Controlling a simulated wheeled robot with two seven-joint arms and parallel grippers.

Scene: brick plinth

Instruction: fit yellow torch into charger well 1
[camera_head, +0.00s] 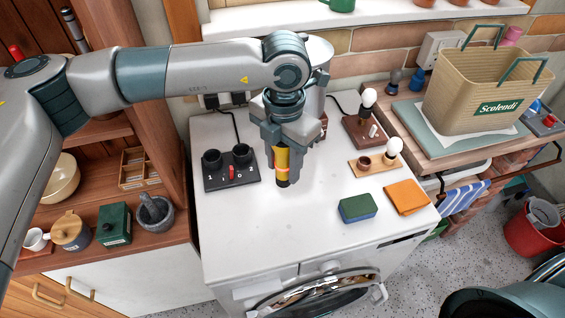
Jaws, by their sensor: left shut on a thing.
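My left gripper (282,146) is shut on the yellow torch (282,166) and holds it about upright, with its dark end downward. The torch is above the white top of the washing machine, right of the charger; I cannot tell whether its lower end touches the surface. The black charger (236,180) has two round wells, with a red item between them. The wells are marked 1 on the left (212,160) and 2 on the right (242,154). Both wells look empty. My right gripper is not in view.
A blue and green sponge (357,208) and an orange cloth (407,196) lie at the right front. Wooden bases with bulbs (368,98) (394,147) stand behind them. The white top (270,235) is clear in front of the torch.

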